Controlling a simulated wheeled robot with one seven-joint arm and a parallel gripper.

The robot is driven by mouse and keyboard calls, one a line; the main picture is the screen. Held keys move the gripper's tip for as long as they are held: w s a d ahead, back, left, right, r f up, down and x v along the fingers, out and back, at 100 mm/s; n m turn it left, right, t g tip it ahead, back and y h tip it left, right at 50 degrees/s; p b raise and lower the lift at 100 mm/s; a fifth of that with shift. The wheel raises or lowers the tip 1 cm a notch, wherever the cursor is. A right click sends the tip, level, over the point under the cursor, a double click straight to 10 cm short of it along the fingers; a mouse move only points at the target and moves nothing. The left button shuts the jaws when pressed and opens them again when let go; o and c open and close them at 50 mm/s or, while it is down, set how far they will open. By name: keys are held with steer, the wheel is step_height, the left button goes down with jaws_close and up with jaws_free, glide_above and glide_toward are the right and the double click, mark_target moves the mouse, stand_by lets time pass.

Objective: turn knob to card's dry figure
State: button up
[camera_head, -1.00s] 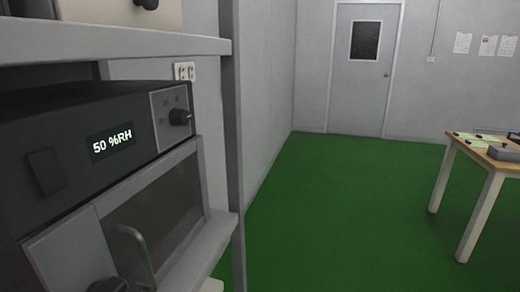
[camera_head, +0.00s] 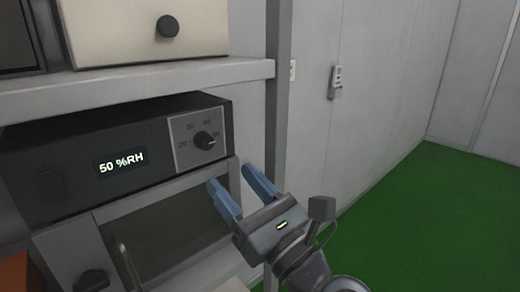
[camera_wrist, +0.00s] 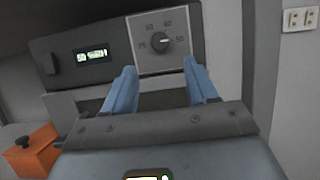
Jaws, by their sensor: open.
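The black knob (camera_head: 206,140) sits on a grey dial plate (camera_head: 184,154) at the right end of the dark cabinet's front panel. The plate carries marks that read 20, 30 and 40, with 50 legible in the wrist view beside the knob (camera_wrist: 161,41). The display (camera_head: 120,161) reads 50 %RH. My gripper (camera_head: 234,182) is open and empty, its blue fingers below and to the right of the knob, apart from it. In the wrist view the fingers (camera_wrist: 160,78) stand either side of the dial plate's lower part. No card is in view.
A shelf (camera_head: 150,88) above the cabinet bears a cream box (camera_head: 145,38) with a black knob. A grey post (camera_head: 279,120) stands right of the cabinet. An orange block (camera_wrist: 30,148) lies lower left in the wrist view. Green floor is open at right.

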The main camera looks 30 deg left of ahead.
mark_target(209, 147)
steer(key=shift+p+x, duration=0.65)
steer(key=shift+x, duration=3.25)
steer(key=shift+d+r, duration=0.1)
steer(key=shift+r, duration=0.1)
steer(key=shift+c, duration=0.3)
steer(key=c, duration=1)
